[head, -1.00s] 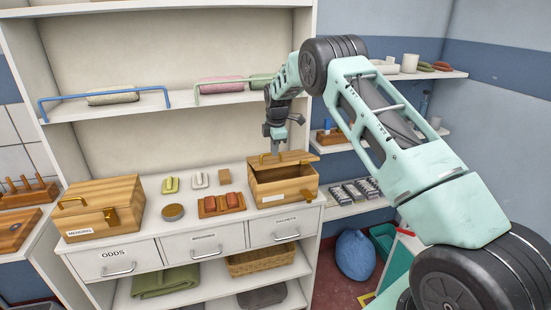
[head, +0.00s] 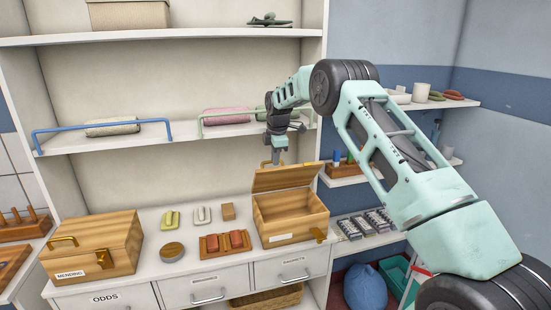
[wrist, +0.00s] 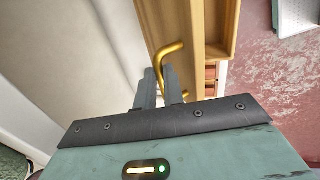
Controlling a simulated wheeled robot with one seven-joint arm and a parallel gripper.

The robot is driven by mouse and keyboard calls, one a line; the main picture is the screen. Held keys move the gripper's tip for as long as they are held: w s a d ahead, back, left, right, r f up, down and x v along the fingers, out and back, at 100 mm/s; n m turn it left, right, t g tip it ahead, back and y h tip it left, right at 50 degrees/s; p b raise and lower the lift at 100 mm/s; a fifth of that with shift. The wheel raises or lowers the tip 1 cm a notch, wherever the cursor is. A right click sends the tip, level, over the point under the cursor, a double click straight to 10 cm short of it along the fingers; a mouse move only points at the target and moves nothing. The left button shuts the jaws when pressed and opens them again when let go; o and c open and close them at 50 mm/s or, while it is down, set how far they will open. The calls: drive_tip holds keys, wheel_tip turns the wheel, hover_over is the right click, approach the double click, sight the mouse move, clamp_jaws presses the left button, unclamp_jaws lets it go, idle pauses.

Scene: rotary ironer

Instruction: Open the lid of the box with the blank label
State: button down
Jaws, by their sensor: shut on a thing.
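The wooden box with the blank label (head: 290,222) stands at the right end of the counter. Its white label (head: 281,237) shows no readable writing. Its lid (head: 288,177) is raised at the back, and the inside of the box is in view. My gripper (head: 278,160) is at the lid's upper edge, shut on the brass lid handle (head: 266,164). In the wrist view the bent brass handle (wrist: 170,49) runs between the fingers (wrist: 156,78), beside the wooden lid.
A closed wooden box labelled MENDING (head: 95,247) stands at the left. A tray with red pieces (head: 224,243), a round tin (head: 172,252) and small blocks lie between the boxes. A shelf with a blue rail (head: 102,127) runs above the counter behind.

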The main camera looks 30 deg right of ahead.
drive_tip(key=shift+s+f, duration=0.15)
drive_tip(key=shift+f, duration=0.5)
drive_tip(key=c, duration=1.6)
unclamp_jaws()
drive_tip(key=shift+o, duration=0.5)
drive_tip(key=shift+w+f, duration=0.1)
drive_tip(key=shift+w, duration=0.2)
drive_tip(key=d+b+v, duration=0.1)
drive_tip(key=b+v, duration=0.3)
drive_tip(key=v, duration=1.4)
drive_tip(key=shift+w+a, duration=0.15)
drive_tip(key=shift+a, duration=0.35)
